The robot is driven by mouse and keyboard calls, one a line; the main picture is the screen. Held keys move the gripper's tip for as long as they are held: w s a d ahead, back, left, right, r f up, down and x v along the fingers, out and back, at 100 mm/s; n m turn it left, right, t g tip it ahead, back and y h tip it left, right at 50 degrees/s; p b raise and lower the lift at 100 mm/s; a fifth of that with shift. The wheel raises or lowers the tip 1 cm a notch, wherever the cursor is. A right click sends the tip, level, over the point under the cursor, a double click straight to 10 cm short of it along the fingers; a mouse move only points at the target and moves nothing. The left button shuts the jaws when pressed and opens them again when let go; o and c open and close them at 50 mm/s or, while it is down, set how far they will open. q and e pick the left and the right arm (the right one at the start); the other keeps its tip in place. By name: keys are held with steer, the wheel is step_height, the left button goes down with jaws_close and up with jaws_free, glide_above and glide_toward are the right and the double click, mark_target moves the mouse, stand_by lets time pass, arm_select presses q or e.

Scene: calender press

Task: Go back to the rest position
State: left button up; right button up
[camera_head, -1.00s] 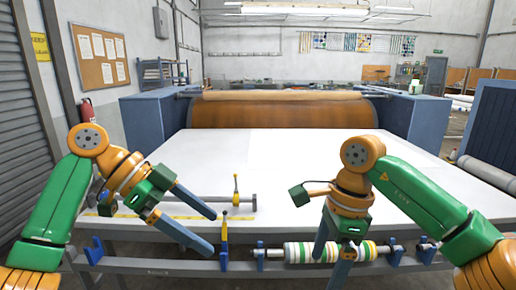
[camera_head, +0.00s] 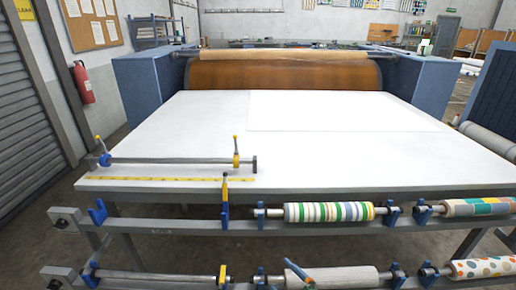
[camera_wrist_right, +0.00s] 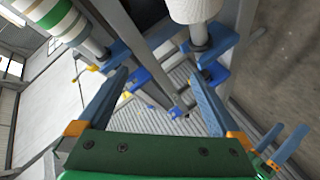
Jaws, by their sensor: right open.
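My right gripper shows best in the right wrist view (camera_wrist_right: 158,78), its two blue fingers wide apart with nothing between them. In the head view only a blue fingertip of it (camera_head: 298,271) shows, low at the bottom edge in front of the pale plain roll (camera_head: 345,278). A green, white and yellow striped roll (camera_head: 328,212) lies on the upper front rail, clear of the gripper. My left gripper is out of the head view. What appears to be it shows at the lower right of the right wrist view (camera_wrist_right: 280,145), blue fingers apart and empty.
The wide white press table (camera_head: 190,130) stretches back to the brown drum (camera_head: 285,90). A metal bar (camera_head: 180,161) lies along its front left. Blue brackets (camera_head: 391,216) and a patterned roll (camera_head: 475,207) line the front rail. Open floor (camera_head: 40,230) lies at the left.

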steer(key=s+d+f+m+g+h, duration=0.3)
steer(key=s+d+f+m, duration=0.15)
steer(key=s+f, duration=0.5)
steer(key=s+d+f+m+g+h, duration=0.3)
steer(key=s+d+f+m, duration=0.15)
steer(key=s+f, duration=0.55)
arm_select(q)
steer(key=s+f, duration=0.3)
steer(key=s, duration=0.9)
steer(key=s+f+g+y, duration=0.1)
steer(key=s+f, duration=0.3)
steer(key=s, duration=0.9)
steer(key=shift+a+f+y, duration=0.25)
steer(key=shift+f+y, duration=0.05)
arm_select(e)
steer(key=s+d+f+m+g+h, duration=0.1)
steer(key=s+f+m+g, duration=0.1)
steer(key=s, duration=0.8)
steer(key=s+d+f+m+g, duration=0.1)
steer(key=s+f+m+g, duration=0.1)
steer(key=s, duration=0.8)
steer(key=shift+s+d+m+g+h, duration=0.35)
steer(key=shift+m+g, duration=0.25)
steer(key=shift+g, duration=0.2)
